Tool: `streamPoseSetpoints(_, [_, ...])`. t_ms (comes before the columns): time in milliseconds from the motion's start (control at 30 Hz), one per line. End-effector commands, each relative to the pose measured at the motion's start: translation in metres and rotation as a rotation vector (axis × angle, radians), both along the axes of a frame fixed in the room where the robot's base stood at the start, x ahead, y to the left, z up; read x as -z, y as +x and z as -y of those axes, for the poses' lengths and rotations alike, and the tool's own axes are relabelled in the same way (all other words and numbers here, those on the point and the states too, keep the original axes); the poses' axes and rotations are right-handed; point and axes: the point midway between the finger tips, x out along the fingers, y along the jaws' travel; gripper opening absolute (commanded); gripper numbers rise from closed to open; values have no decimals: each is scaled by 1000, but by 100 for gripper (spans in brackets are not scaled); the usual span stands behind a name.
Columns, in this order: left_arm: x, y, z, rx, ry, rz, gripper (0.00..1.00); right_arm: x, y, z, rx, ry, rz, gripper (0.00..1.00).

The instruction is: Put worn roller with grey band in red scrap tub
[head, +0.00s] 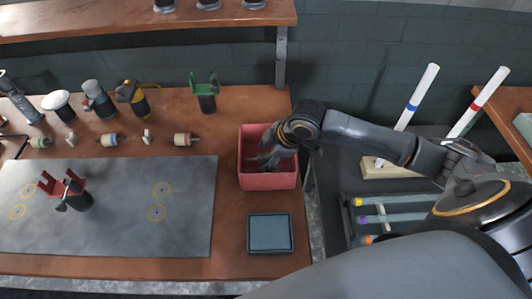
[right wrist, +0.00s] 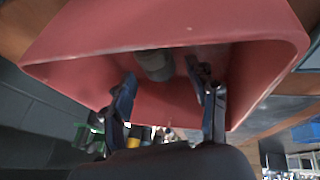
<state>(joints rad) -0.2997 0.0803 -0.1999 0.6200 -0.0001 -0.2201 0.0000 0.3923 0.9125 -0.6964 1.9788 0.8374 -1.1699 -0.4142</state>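The red scrap tub (head: 268,182) stands at the right end of the copper-coloured bench. My right gripper (head: 268,157) reaches down into its opening from the right. In the right wrist view the tub's red wall (right wrist: 110,40) fills the upper part. My right gripper (right wrist: 168,105) shows there with its two fingers spread apart and nothing between their tips. A dull grey-green cylindrical piece (right wrist: 155,65) lies inside the tub, beyond the fingers; it looks like a roller, but its band cannot be made out clearly. My left gripper is not in view.
Rollers lie along the bench: one with a green end (head: 40,142), one with a blue band (head: 110,139), one with a red band (head: 183,139). A green fork stand (head: 205,92), a red fork stand (head: 72,192) and a blue-grey tray (head: 270,234) stand apart from the tub.

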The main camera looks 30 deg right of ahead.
Motion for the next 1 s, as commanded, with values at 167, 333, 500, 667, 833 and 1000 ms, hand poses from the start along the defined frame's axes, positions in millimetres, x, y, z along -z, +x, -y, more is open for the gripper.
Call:
streamPoseSetpoints(167, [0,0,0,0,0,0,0,-2,0,0,0,1,1,58])
streamPoseSetpoints(333, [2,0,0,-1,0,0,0,-20,-2,2,0,0,3,58])
streamPoseSetpoints(500, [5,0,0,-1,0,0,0,-54,-17,12,0,-3,6,58])
streamPoseSetpoints(667, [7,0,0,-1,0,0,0,-85,-31,20,1,-3,3,58])
streamPoseSetpoints(833, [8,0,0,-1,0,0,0,-108,-41,26,0,-1,3,58])
streamPoseSetpoints(1000, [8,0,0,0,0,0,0,-118,-46,28,1,0,1,58])
